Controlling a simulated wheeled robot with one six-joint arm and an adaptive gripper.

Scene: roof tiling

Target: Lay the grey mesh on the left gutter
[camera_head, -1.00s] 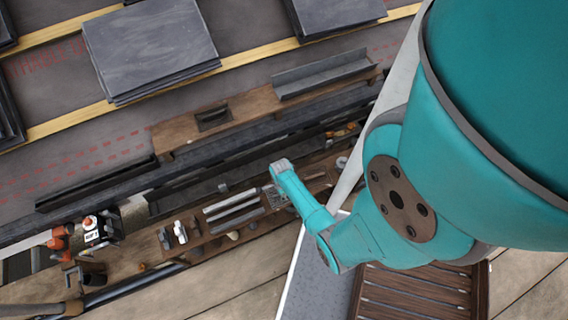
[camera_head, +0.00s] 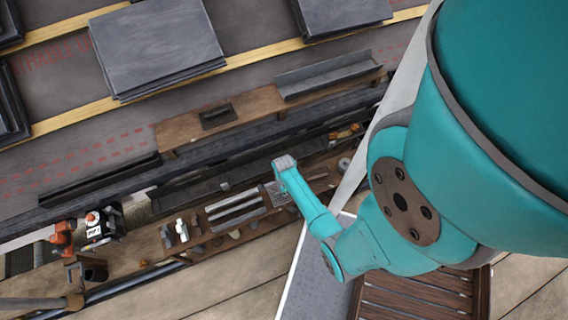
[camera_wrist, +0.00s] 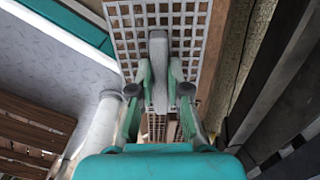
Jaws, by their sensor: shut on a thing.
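The grey mesh (camera_wrist: 190,20) is a flat square grid at the top of the wrist view. Part of it also shows beside my arm's end in the head view (camera_head: 274,189). My gripper (camera_wrist: 159,80) is shut on a grey upright piece at the mesh, which looks like part of it. The fingers cover the middle of the mesh. A long dark gutter (camera_head: 195,196) runs along the roof's lower edge in the head view. The fingertips are hidden in the head view.
A wooden shelf (camera_head: 160,238) below the gutter holds grey strips (camera_head: 235,208) and small items. An orange-and-black tool (camera_head: 64,238) stands at the left. A plank (camera_head: 180,132) bears a grey metal channel (camera_head: 325,76). Slate stacks (camera_head: 158,45) lie higher on the roof.

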